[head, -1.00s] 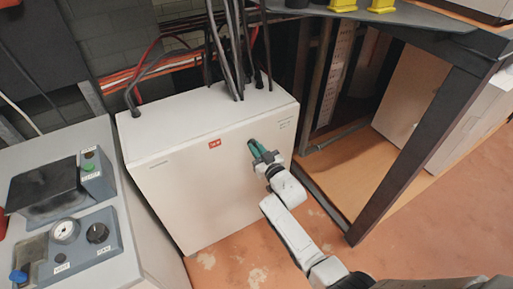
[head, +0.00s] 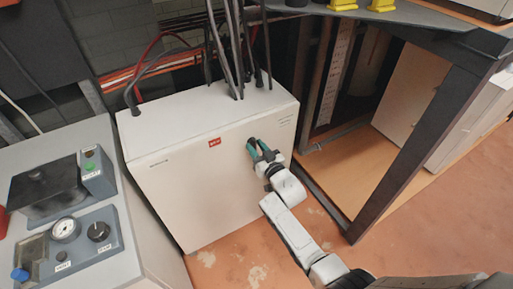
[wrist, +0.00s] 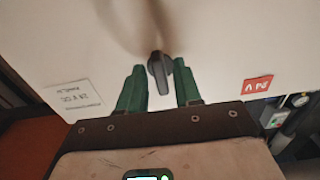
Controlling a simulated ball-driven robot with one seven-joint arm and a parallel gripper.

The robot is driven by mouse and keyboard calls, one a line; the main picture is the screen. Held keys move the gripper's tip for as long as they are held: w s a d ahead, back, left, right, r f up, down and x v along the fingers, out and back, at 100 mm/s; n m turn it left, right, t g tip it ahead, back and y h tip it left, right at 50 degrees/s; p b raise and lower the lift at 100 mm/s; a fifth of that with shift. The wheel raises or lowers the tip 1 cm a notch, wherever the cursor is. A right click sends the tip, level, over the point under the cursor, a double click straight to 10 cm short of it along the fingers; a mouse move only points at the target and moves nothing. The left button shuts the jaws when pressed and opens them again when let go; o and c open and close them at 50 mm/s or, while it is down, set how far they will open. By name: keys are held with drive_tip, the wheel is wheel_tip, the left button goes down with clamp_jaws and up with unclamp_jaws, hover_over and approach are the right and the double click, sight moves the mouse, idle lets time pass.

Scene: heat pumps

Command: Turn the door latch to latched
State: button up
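The door latch (wrist: 160,74) is a small dark knob with a handle on the pale cabinet front, upright in the wrist view. My gripper (wrist: 158,66) is open, with one green finger on each side of the latch. Small gaps show between the latch and both fingers, so it is not clamped. In the head view my gripper (head: 253,144) is at the upper right part of the white cabinet's (head: 200,185) front and hides the latch. I cannot tell how deep the fingertips reach around it.
A red label (wrist: 257,84) and a white text label (wrist: 74,98) flank the latch. Black cables (head: 227,60) enter the cabinet's top. A grey control console (head: 140,235) stands at left, and a dark metal frame (head: 405,150) at right.

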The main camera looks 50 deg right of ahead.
drive_tip(key=shift+o, duration=0.3)
drive_tip(key=shift+s, duration=0.1)
drive_tip(key=p+v, duration=0.1)
drive_tip(key=v, duration=0.9)
drive_tip(key=shift+s, duration=0.3)
drive_tip(key=shift+a+r, duration=0.1)
drive_tip(key=s+a+n+g+y, duration=0.1)
drive_tip(key=s+a+g, duration=0.4)
drive_tip(key=s, duration=0.3)
drive_tip(key=s+a+n+g+y, duration=0.1)
drive_tip(key=s+a+g+y, duration=0.1)
drive_tip(key=s+a+g, duration=0.2)
drive_tip(key=s+a+n+g+y, duration=0.1)
drive_tip(key=s+a+g, duration=0.4)
drive_tip(key=s, duration=0.7)
drive_tip(key=shift+s+a+g+y, duration=0.3)
drive_tip(key=shift+g+y, duration=0.1)
drive_tip(key=shift+g, duration=0.8)
